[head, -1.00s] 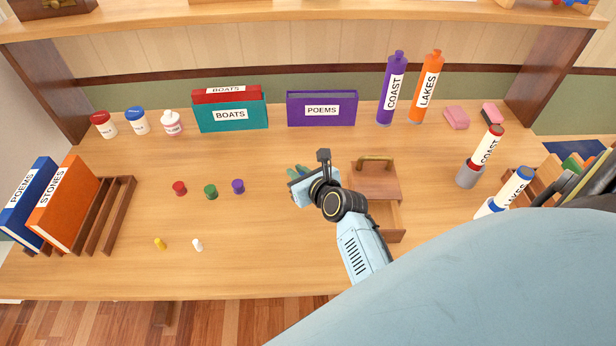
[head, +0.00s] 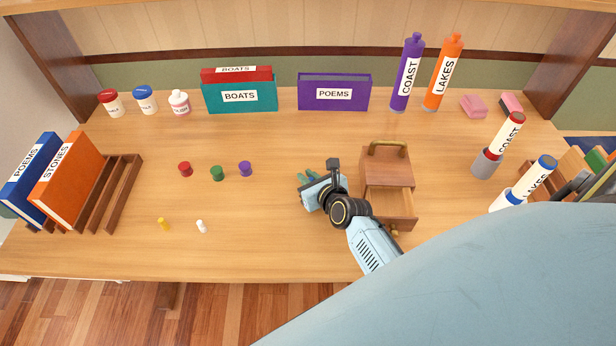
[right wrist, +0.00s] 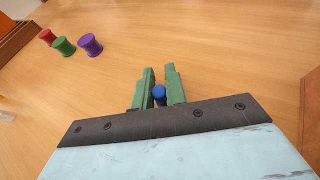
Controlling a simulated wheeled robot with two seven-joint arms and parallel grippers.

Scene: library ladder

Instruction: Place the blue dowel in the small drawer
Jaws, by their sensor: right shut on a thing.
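My right gripper (head: 308,182) is over the table, left of a small wooden cabinet (head: 388,170). Its green fingers (right wrist: 160,88) are shut on the blue dowel (right wrist: 160,94), whose rounded blue end shows between them in the right wrist view. The dowel is hidden in the head view, and I cannot tell how high it is above the table. The cabinet's small drawer (head: 394,205) is pulled out toward the front, and the visible part of its inside is empty. My forearm passes just left of the drawer. My left gripper is not in view.
A yellow peg (head: 163,224), a white peg (head: 201,226) and red, green and purple spools (head: 245,168) stand left of the gripper. A book rack (head: 118,192) is at left. Boxes and bottles line the back. Tubes in holders stand at right. The front middle is clear.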

